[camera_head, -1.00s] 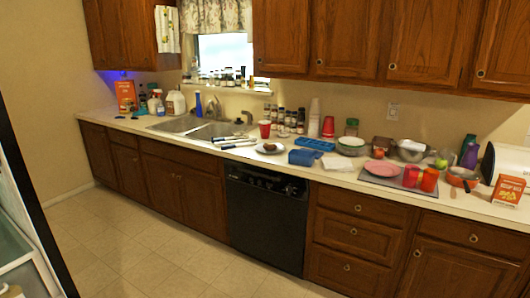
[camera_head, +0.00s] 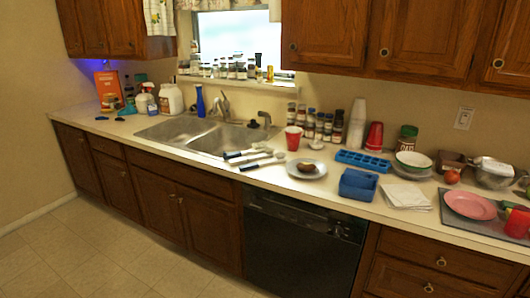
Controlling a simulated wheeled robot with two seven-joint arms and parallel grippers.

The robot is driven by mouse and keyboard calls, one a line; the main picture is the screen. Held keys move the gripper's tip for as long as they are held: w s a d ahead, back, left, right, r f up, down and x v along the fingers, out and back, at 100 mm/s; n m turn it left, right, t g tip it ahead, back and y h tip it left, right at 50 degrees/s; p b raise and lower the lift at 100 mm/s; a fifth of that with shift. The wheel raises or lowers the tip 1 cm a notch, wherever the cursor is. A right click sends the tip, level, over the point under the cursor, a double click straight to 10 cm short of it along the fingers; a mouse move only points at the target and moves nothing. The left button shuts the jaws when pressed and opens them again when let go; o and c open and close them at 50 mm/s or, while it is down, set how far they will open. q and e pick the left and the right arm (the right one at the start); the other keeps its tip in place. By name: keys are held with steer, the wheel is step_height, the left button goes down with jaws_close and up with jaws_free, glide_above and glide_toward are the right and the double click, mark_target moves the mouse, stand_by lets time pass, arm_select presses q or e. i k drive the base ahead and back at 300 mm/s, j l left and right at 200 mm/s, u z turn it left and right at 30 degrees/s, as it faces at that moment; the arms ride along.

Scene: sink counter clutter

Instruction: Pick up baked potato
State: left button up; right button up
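The baked potato looks to be the small brown item (camera_head: 306,167) lying on a white plate (camera_head: 317,173) on the counter, to the right of the sink and above the black dishwasher. It is small in the picture and its details are hard to make out. Neither of my grippers shows in the head view.
Several dark-handled utensils (camera_head: 262,162) lie left of the plate, beside the sink (camera_head: 205,136). A blue container (camera_head: 358,185) stands close on its right. A red cup (camera_head: 293,138) and spice jars stand behind. The floor (camera_head: 120,245) in front is clear.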

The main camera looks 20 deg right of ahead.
mark_target(306, 167)
steer(key=i+j+z, duration=0.1)
steer(key=i+z, duration=0.35)
steer(key=i+j+z, duration=0.4)
steer(key=i, duration=0.2)
steer(key=i+j+z, duration=0.45)
